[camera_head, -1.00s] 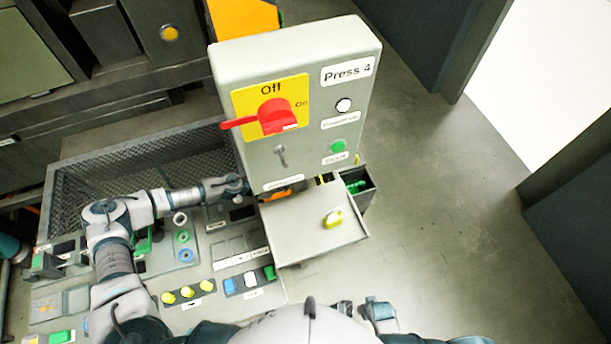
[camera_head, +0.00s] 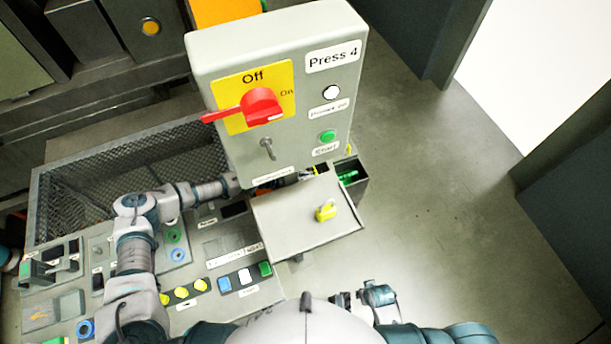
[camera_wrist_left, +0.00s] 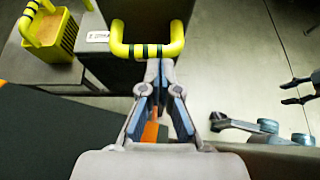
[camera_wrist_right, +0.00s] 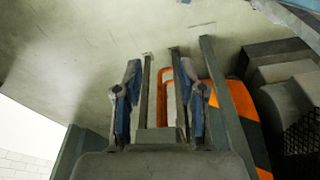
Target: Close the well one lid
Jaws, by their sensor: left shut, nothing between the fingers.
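A light grey flat panel (camera_head: 290,228) with a small yellow handle (camera_head: 327,210) projects below the Press 4 box in the head view. A dark open well (camera_head: 352,180) with green inside is just behind it. My left gripper (camera_head: 306,176) reaches in along the panel's far edge, partly hidden. In the left wrist view its fingers (camera_wrist_left: 160,75) are shut and empty, pointing at a yellow handle (camera_wrist_left: 122,49) with black stripes; contact cannot be judged. My right gripper (camera_head: 345,298) is low in the head view; its fingers (camera_wrist_right: 160,66) are open and empty.
The Press 4 box (camera_head: 300,50) with a red switch (camera_head: 260,105) stands behind the panel. A control desk (camera_head: 215,298) with buttons and a mesh guard (camera_head: 110,165) are at left. Floor (camera_head: 430,210) at right is clear. A yellow-rimmed container (camera_wrist_left: 62,42) shows in the left wrist view.

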